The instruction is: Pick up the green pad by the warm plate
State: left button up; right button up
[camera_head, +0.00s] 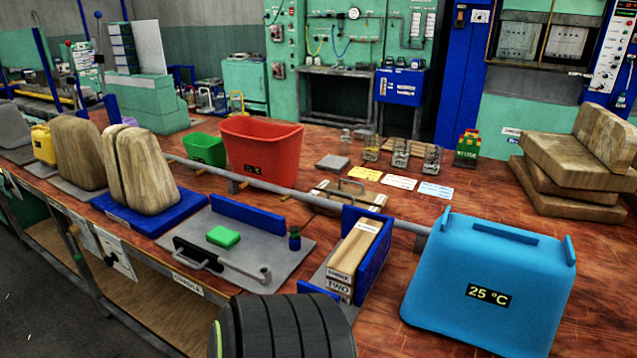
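A small bright green pad (223,237) lies flat on a grey metal plate (262,238) near the front edge of the bench. A bar handle (220,262) runs along the front of this plate, and a blue bar (246,220) stands along its back. A small dark bottle-like item (295,240) stands at the plate's right side. I cannot tell from the picture whether the plate is warm. Neither of my grippers is in view.
A blue tub (440,300) reading 25 °C stands at front right. Wooden blocks in a blue holder (375,262) are right of the plate; wooden pieces (145,175) stand left. A red bin (258,140) is behind.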

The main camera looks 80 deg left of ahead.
aim_at(224, 238)
jog(key=u, duration=3.05)
